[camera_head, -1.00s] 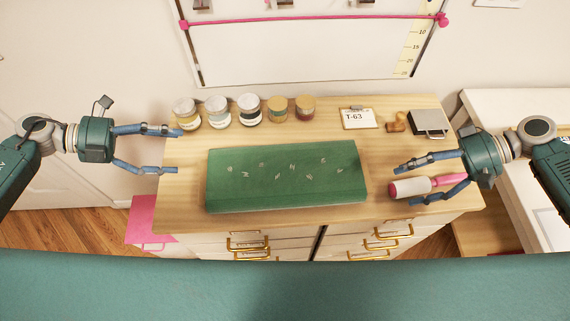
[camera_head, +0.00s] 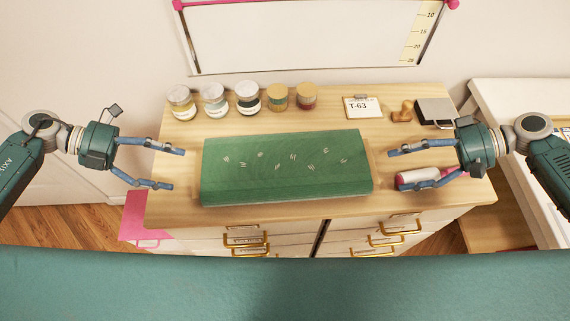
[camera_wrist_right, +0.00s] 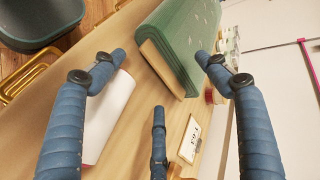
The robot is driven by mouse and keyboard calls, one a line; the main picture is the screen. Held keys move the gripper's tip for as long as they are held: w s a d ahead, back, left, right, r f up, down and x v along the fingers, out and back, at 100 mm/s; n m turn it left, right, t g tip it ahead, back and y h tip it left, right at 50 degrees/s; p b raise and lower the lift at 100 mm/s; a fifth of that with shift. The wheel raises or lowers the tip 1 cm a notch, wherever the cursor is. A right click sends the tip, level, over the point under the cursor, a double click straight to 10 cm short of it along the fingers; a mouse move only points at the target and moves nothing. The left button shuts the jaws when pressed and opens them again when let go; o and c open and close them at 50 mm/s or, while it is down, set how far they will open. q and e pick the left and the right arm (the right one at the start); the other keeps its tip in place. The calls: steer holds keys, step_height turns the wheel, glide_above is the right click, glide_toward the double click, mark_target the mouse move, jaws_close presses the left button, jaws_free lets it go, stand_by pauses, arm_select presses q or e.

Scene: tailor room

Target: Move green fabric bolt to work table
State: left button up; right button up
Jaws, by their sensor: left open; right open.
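The green fabric bolt (camera_head: 287,168) lies flat, long side across, on the wooden dresser top (camera_head: 320,215). It has a pale leaf-like pattern. My left gripper (camera_head: 179,169) is open just off the bolt's left end, with a small gap. My right gripper (camera_head: 392,166) is open just off its right end, above a white and pink roller (camera_head: 417,178). In the right wrist view the bolt's end (camera_wrist_right: 170,62) shows ahead between the spread fingers, apart from them. No work table can be made out for sure.
Several jars (camera_head: 247,96) stand along the back left. A clipboard marked T-63 (camera_head: 361,107), a wooden stamp (camera_head: 403,112) and a dark metal box (camera_head: 434,112) sit at the back right. A pink bag (camera_head: 140,226) is beside the dresser. Gold drawer handles (camera_head: 246,237) stick out in front.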

arm_select(q)
steer(key=x, duration=0.6)
arm_select(e)
steer(key=x, duration=0.6)
